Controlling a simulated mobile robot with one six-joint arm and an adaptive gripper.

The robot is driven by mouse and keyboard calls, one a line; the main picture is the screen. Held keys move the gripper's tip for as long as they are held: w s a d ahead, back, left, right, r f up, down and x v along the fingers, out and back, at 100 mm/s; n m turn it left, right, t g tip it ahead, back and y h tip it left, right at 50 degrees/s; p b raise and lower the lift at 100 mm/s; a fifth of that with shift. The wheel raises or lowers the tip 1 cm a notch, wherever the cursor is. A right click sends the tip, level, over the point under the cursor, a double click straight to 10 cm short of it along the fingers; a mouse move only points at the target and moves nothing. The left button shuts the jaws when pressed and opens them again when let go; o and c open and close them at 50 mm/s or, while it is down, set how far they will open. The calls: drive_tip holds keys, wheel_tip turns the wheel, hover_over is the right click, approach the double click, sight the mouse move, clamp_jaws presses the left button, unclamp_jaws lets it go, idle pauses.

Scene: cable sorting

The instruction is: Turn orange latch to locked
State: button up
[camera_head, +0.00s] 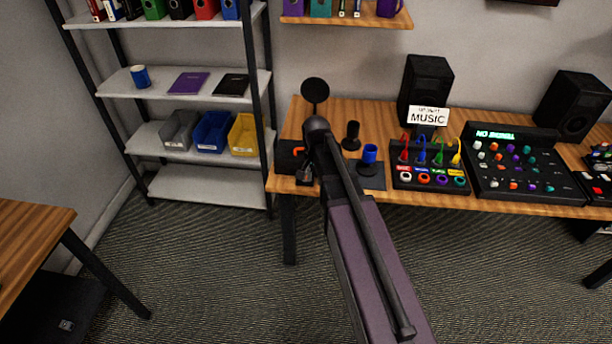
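The orange latch (298,151) shows as a small orange piece on a dark box (287,161) at the left front corner of the long wooden table. My arm comes up from below and covers the right side of the box. My gripper (305,176) is at the box's front, just below the latch. It is small and dark against the box, so I cannot tell whether its fingers are open or touch the latch. The latch's exact turn is also unclear.
Right of my arm are a blue cup-like piece (369,154) on a dark pad, a cable box (430,178) with coloured plugs, a mixer (510,165) and speakers (425,78). A shelf rack (190,183) stands left of the table. Carpeted floor between the tables is open.

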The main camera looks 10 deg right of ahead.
drive_tip(key=w+m, duration=0.8)
drive_tip(key=w, duration=0.7)
drive_tip(key=shift+w+m, duration=0.3)
drive_tip(key=shift+w, duration=0.05)
drive_tip(key=shift+f, duration=0.25)
wheel_tip(320, 180, down, 13)
drive_tip(key=b, duration=1.3)
drive_tip(key=shift+f+b, duration=0.2)
drive_tip(key=shift+b, duration=0.2)
